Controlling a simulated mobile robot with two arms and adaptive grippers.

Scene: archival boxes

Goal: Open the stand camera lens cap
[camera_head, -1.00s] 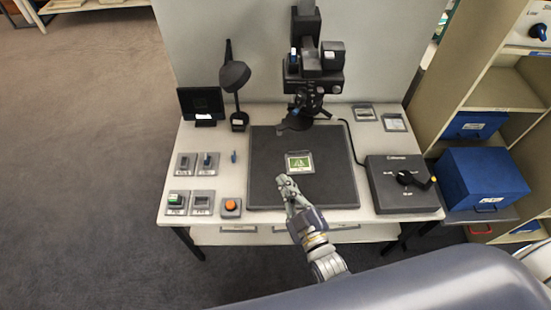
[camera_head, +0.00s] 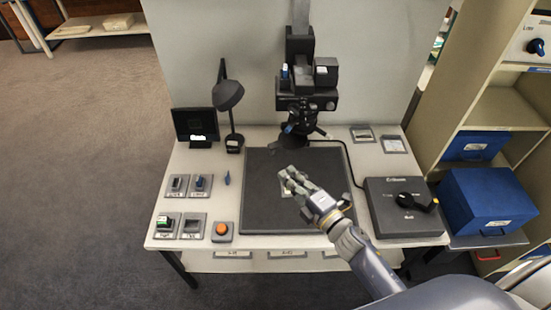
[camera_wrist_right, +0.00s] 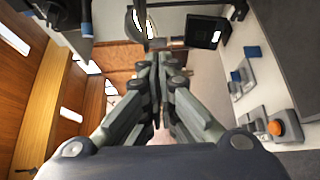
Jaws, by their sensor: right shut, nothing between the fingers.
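The stand camera (camera_head: 306,102) is a black unit on a dark column at the back of the desk, with its lens end pointing down. A dark round flap (camera_head: 287,143) sits beside the lens end, with a small blue part above it. It looks like the lens cap, but I cannot tell how far it is open. My right gripper (camera_head: 290,178) is shut and empty over the dark mat, in front of and below the camera, apart from it. Its closed fingers (camera_wrist_right: 160,65) also show in the right wrist view. My left gripper is not in view.
A desk lamp (camera_head: 229,95) and small monitor (camera_head: 195,124) stand at left. Switches and an orange button (camera_head: 222,229) are front left. A dark control box (camera_head: 400,225) is at right.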

